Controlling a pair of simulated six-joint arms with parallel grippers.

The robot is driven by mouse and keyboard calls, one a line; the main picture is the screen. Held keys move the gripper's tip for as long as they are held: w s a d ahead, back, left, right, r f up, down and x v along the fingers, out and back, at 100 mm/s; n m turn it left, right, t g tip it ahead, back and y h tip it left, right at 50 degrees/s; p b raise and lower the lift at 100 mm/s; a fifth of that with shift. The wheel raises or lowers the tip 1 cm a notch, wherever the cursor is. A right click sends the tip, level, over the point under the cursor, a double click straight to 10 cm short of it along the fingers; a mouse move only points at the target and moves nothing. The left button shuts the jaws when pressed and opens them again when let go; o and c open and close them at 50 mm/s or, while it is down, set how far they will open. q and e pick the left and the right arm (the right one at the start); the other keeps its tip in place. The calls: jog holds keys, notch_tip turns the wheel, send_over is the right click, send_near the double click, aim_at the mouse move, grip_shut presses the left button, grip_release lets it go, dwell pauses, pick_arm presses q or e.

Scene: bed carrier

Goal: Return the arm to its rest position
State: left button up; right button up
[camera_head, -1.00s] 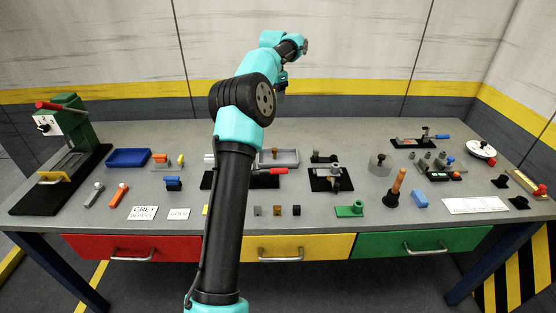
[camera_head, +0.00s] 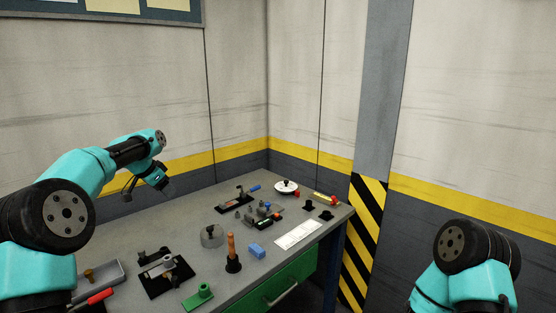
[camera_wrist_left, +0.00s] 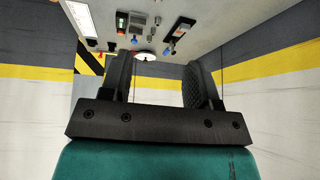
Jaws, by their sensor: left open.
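My left arm comes in from the left in the head view. Its left gripper (camera_head: 145,186) hangs in the air above the back of the grey workbench (camera_head: 196,222), with its fingers apart and nothing between them. In the left wrist view the two dark fingers of the left gripper (camera_wrist_left: 157,82) stand apart with a clear gap, and the bench shows beyond them. Part of my right arm shows at the lower right of the head view; its gripper is out of the picture.
The bench holds an orange-handled tool (camera_head: 231,250), a blue block (camera_head: 257,251), a green part (camera_head: 198,296), a white dial (camera_head: 286,187), a white label sheet (camera_head: 298,234) and a grey tray (camera_head: 106,276). Walls close off the back and right. Air above the bench is free.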

pick_arm(q)
jog(key=w+d+f+m+t+h, duration=0.1)
jog(key=d+f+h, duration=0.1)
jog(key=d, duration=0.8)
jog(key=w+d+f+m+h, duration=0.1)
jog(key=d, duration=1)
jog(key=s+d+f+n+g+h, duration=0.1)
jog(key=s+d+f, duration=0.3)
jog(key=d+f, duration=0.4)
jog(key=s+d+f+n+g, duration=0.1)
jog(key=s+d+f, duration=0.4)
jog(key=f, duration=0.5)
jog(key=s+a+f+n+g+y, duration=0.1)
jog(key=s+f+n, duration=0.2)
jog(key=s+f, duration=0.5)
jog(key=s+a+f+n+g+y, duration=0.1)
jog(key=s+a+f+n+g, duration=0.1)
jog(key=s+f, duration=0.65)
jog(key=s+a+f+n, duration=0.2)
jog(key=s+a+f, duration=0.3)
jog(key=s, duration=0.3)
jog(key=s+a+f+n+y, duration=0.1)
jog(key=s+a+f, duration=0.4)
jog(key=s, duration=0.3)
jog(key=shift+s+a+f+n, duration=0.2)
jog(key=shift+a+n, duration=0.2)
jog(key=shift+a, duration=0.5)
